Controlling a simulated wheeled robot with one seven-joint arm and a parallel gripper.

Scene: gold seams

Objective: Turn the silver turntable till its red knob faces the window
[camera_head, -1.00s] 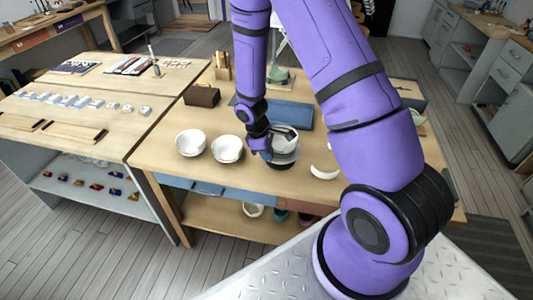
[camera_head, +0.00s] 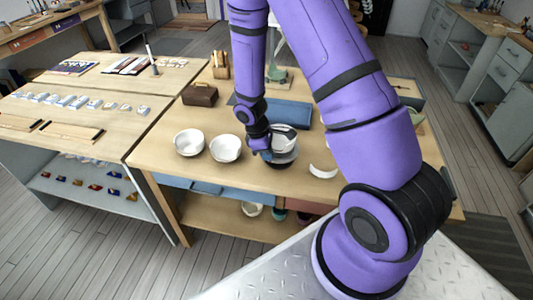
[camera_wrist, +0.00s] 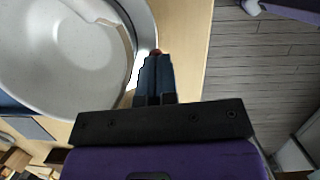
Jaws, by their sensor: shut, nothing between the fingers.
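The silver turntable (camera_wrist: 147,22) shows in the wrist view as a pale rim at the upper left, mostly hidden under a large white bowl (camera_wrist: 55,50) with a gap in its edge. In the head view the turntable (camera_head: 284,161) stands on the wooden table, partly behind my arm. A small reddish spot, probably the red knob (camera_wrist: 155,51), shows at my fingertips. My gripper (camera_wrist: 153,62) is shut and empty, its dark fingers close beside the rim. I cannot tell whether they touch the knob. No window is identifiable.
Two white bowls (camera_head: 189,142) (camera_head: 225,148) stand left of the turntable. A curved white shard (camera_head: 323,171) lies to its right. A blue mat (camera_head: 290,113) and a brown box (camera_head: 200,95) lie behind. The table's front edge is close.

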